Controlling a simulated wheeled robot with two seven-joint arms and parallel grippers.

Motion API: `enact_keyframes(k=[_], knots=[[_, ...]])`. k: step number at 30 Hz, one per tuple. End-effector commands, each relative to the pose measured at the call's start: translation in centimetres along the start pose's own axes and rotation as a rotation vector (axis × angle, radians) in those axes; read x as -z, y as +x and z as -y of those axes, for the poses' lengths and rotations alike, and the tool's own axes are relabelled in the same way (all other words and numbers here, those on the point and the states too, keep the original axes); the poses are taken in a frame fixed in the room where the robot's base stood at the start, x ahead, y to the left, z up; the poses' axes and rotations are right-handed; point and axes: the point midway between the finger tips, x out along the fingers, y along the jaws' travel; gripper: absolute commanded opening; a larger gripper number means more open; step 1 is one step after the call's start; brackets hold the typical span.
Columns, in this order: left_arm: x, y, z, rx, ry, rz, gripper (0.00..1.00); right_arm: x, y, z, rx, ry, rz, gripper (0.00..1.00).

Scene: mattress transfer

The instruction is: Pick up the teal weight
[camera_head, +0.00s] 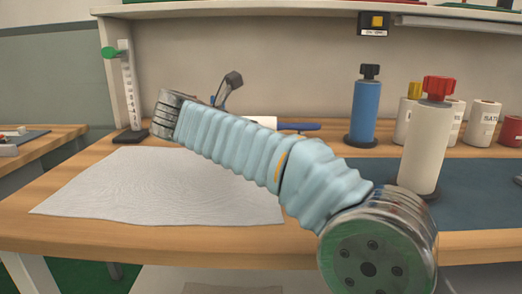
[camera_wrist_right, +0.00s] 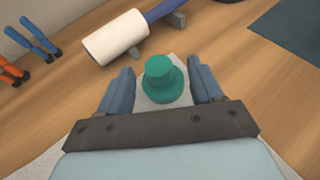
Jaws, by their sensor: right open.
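My right gripper (camera_wrist_right: 160,68) is open, with one blue finger on each side of the weight. Gaps show between the fingers and the weight, so it is not clamped. In the head view my right arm stretches from the lower right to the upper left and hides the weight; the jaws cannot be made out there. My left gripper is not in view.
A lint roller (camera_wrist_right: 116,38) lies just beyond the weight, with blue and orange pliers (camera_wrist_right: 39,38) to its left. A pale sheet (camera_head: 120,190) covers the bench's left. A gauge (camera_head: 129,90), blue bottle (camera_head: 366,110) and white bottle (camera_head: 425,145) stand around.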

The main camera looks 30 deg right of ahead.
Motion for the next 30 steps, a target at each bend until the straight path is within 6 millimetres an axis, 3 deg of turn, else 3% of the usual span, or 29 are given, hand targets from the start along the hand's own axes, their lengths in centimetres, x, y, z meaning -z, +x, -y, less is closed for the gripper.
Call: enact_keyframes(k=[12,20,30], knots=[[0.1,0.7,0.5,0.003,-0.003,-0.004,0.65,0.3,5.2,-0.2,0.001,-0.001,0.001,0.65],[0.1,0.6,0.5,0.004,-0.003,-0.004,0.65,0.2,5.6,-0.2,0.000,-0.001,0.001,0.65],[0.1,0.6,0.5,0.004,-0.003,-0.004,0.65,0.2,5.6,-0.2,0.000,0.000,0.000,0.16]])
